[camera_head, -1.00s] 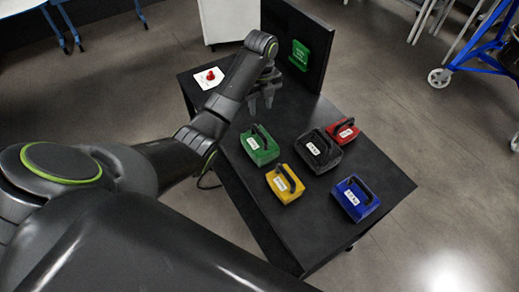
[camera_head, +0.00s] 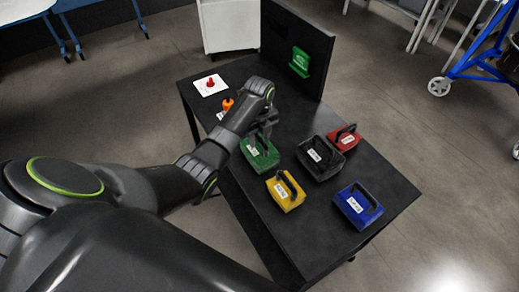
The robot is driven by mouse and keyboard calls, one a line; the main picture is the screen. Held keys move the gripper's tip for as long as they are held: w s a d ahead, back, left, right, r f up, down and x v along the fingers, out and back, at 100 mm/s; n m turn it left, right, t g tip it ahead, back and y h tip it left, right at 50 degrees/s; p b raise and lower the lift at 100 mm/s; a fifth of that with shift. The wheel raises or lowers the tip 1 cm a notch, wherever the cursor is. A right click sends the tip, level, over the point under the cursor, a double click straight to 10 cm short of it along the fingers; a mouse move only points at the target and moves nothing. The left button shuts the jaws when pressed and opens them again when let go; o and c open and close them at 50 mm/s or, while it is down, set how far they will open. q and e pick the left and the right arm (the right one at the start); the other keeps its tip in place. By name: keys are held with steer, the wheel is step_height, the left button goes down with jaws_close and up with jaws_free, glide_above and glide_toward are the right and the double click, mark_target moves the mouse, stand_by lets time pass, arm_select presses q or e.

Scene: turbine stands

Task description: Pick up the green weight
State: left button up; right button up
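The green weight (camera_head: 262,158) is a block with a white label and a dark handle. It sits on the black table (camera_head: 300,235), behind the yellow weight. My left gripper (camera_head: 265,134) is pointed down right at the green weight's handle, at its far side. The wrist and forearm hide part of the fingers, so I cannot tell whether they are open or touching the handle. My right gripper is not in view.
Close by stand the yellow weight (camera_head: 291,197), black weight (camera_head: 312,167), red weight (camera_head: 344,139) and blue weight (camera_head: 352,213). A red button on a white plate (camera_head: 202,87) and an orange item (camera_head: 228,104) are at the back left. A dark upright panel (camera_head: 318,60) bears a green piece (camera_head: 299,66).

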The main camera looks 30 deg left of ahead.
arm_select(q)
steer(key=shift+f, duration=0.4)
steer(key=shift+c, duration=0.4)
jaws_close()
steer(key=shift+w+r, duration=0.1)
steer(key=shift+r, duration=0.05)
steer(key=shift+r, duration=0.1)
step_height(320, 180, up, 6)
steer(key=shift+w+r+b, duration=0.1)
steer(key=shift+r+b, duration=0.05)
steer(key=shift+b, duration=0.6)
step_height(320, 180, up, 3)
steer(key=shift+f+p, duration=0.2)
steer(key=shift+p, duration=0.45)
steer(key=shift+r+p, duration=0.35)
steer(key=shift+r, duration=0.1)
